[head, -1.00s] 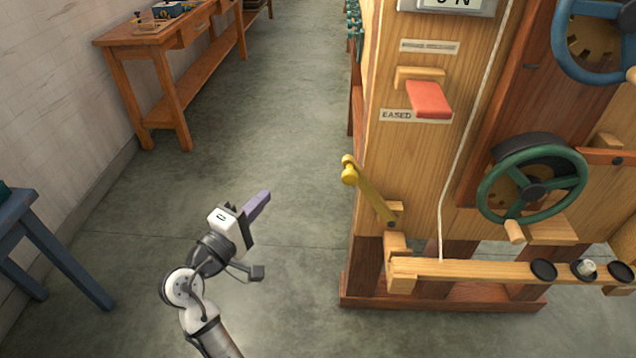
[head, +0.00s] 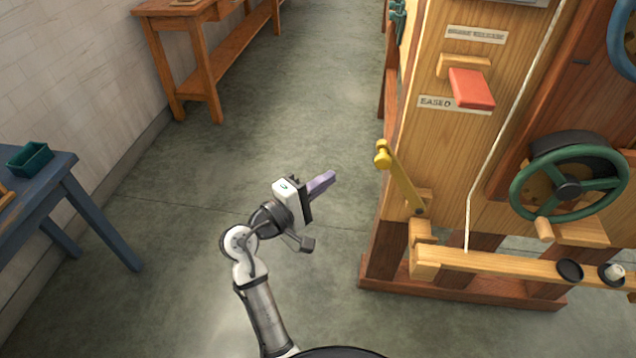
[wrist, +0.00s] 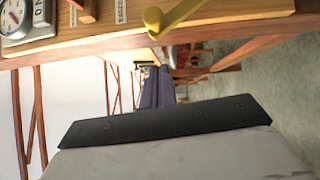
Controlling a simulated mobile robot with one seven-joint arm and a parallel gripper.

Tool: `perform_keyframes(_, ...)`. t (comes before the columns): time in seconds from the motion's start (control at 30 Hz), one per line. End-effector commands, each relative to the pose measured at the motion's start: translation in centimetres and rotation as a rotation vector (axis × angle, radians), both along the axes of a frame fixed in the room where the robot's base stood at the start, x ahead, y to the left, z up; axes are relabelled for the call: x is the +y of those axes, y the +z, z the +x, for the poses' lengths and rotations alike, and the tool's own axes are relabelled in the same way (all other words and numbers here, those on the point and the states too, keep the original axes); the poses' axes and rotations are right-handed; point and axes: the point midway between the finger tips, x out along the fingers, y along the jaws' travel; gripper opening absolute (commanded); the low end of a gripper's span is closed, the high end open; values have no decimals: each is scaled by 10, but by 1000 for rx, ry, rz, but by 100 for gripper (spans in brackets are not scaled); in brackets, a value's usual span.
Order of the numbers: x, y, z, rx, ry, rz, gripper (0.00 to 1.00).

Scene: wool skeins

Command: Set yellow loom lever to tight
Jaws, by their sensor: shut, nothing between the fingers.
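The yellow lever (head: 402,180) is mounted low on the left edge of the loom's wooden panel (head: 455,140). It leans up and to the left, with a round yellow knob at its upper end. It also shows at the top of the wrist view (wrist: 182,18). My gripper (head: 330,179) is left of the lever, apart from it, with its purple fingers pointing towards the loom. The fingers (wrist: 157,88) are together and empty in the wrist view.
A green handwheel (head: 570,182) and a wooden beam (head: 490,264) with black discs are to the right. A blue table (head: 45,190) and a wooden bench (head: 200,60) stand left. Floor between is clear.

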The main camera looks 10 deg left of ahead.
Motion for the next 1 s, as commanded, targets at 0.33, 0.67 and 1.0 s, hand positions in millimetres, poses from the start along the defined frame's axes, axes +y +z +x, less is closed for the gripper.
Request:
perform_keyframes(0.33, -50, 8, 44, 1, -2, 1, 0)
perform_keyframes(0.67, -73, 8, 46, -1, 0, 2, 0)
perform_keyframes(1.0, -73, 8, 46, -1, 1, 2, 0)
